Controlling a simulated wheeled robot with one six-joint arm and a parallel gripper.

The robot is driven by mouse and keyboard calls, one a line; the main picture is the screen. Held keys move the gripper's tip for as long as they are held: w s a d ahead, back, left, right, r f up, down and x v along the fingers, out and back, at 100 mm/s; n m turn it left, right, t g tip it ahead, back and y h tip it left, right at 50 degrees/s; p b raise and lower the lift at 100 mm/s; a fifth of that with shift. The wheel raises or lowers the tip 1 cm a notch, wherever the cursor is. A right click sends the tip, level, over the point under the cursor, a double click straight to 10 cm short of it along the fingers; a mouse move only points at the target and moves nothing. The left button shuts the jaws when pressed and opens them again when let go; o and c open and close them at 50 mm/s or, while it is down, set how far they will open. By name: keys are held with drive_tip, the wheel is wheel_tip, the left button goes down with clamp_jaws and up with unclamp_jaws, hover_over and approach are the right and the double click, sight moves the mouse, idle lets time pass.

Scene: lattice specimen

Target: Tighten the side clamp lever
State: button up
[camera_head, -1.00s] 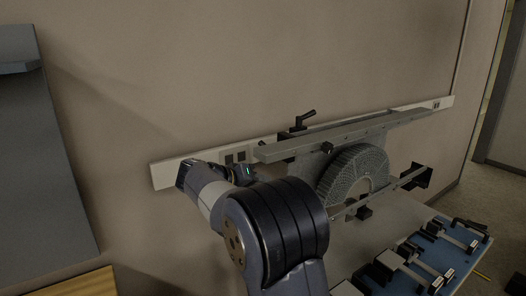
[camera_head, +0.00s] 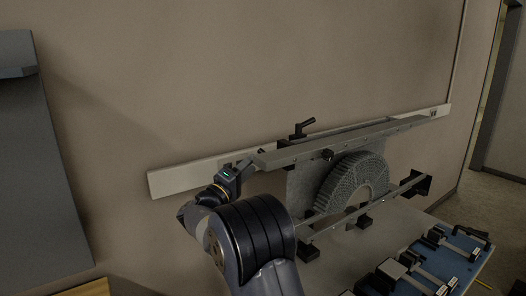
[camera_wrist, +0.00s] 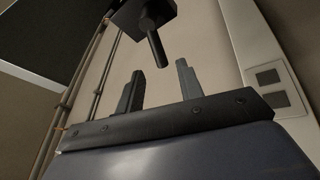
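In the head view a black clamp lever (camera_head: 303,128) stands on a dark block on top of the grey fixture rail (camera_head: 345,138). My gripper (camera_head: 243,166) is at the left end of that rail, in front of the wall; its fingers are hard to make out there. In the wrist view my gripper (camera_wrist: 160,84) is open, its two fingers apart and empty. Ahead of them a black lever handle (camera_wrist: 155,45) hangs from a dark block, pointing toward the gap, apart from the fingers. I cannot tell whether it is the same lever.
A grey ribbed arch specimen (camera_head: 352,180) stands under the rail, with a lower bar (camera_head: 385,200) in front. A blue tray (camera_head: 468,243) with several clamps lies at the lower right. A pale outlet strip (camera_head: 180,180) runs along the wall. A grey panel (camera_head: 45,170) is at left.

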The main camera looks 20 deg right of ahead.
drive_tip(key=p+x, duration=0.2)
drive_tip(key=x, duration=0.5)
drive_tip(key=shift+c, duration=0.5)
clamp_jaws()
